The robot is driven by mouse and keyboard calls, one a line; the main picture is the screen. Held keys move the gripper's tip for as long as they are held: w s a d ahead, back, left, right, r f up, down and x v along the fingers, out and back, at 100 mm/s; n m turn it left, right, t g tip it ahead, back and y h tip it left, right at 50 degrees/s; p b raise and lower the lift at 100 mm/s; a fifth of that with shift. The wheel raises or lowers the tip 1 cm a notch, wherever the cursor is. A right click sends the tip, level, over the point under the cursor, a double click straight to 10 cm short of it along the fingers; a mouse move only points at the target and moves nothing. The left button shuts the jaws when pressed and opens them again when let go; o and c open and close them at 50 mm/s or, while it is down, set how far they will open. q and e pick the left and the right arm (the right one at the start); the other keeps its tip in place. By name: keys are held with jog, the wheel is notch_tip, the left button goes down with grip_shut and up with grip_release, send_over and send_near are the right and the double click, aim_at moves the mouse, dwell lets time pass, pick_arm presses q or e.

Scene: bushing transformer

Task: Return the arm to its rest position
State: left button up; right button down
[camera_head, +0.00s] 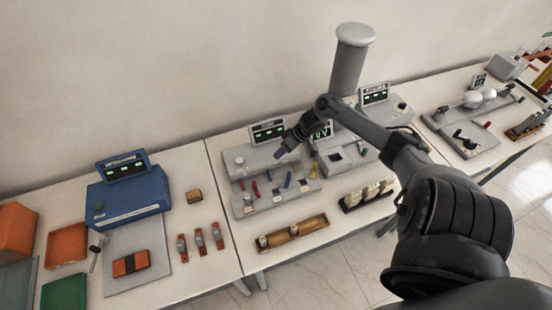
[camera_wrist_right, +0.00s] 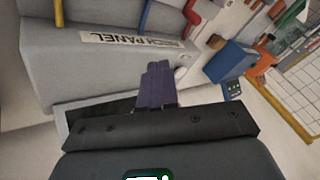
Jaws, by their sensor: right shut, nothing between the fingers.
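My right arm comes in from the lower right in the head view and reaches across the middle table. Its gripper (camera_head: 283,153) is above the grey tester units at the back of that table. In the right wrist view the purple-grey fingers (camera_wrist_right: 157,85) are together, with nothing held. Beyond them is a grey panel (camera_wrist_right: 90,62) with a printed label strip; the fingers appear apart from it, though the exact gap is hard to tell. My left gripper does not show in either view.
A grey column (camera_head: 348,65) with a round cap rises behind the arm. A blue unit (camera_head: 127,196) with a display stands on the left table. A wooden tray (camera_head: 292,232) lies at the middle table's front. Further grey equipment (camera_head: 466,128) is on the right table.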

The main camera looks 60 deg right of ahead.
jog(key=shift+d+r, duration=0.1)
jog(key=shift+r, duration=0.05)
dwell(0.3)
jog(key=a+f+n, duration=0.1)
jog(key=a, duration=0.2)
jog(key=a+f+n+h+p, duration=0.1)
jog(key=a+f, duration=0.1)
jog(key=a, duration=0.2)
jog(key=a+f+n+h, duration=0.1)
jog(key=a+f, duration=0.1)
jog(key=a, duration=0.2)
jog(key=shift+w+n+p, duration=0.2)
jog(key=shift+n+p, duration=0.1)
jog(key=shift+p, duration=0.05)
jog(key=s+a+r+n+h+p, duration=0.1)
jog(key=s+a+r, duration=0.25)
jog(key=a, duration=0.55)
jog(key=s+a+r+n+h+p, duration=0.15)
jog(key=a+r, duration=0.25)
jog(key=a, duration=0.6)
jog(key=s+a+r+m+g+p, duration=0.1)
jog(key=s+a+r+m+g, duration=0.1)
jog(key=s+a+r, duration=0.4)
jog(key=s+r, duration=0.3)
jog(key=r, duration=0.1)
jog(key=shift+a+r, duration=0.25)
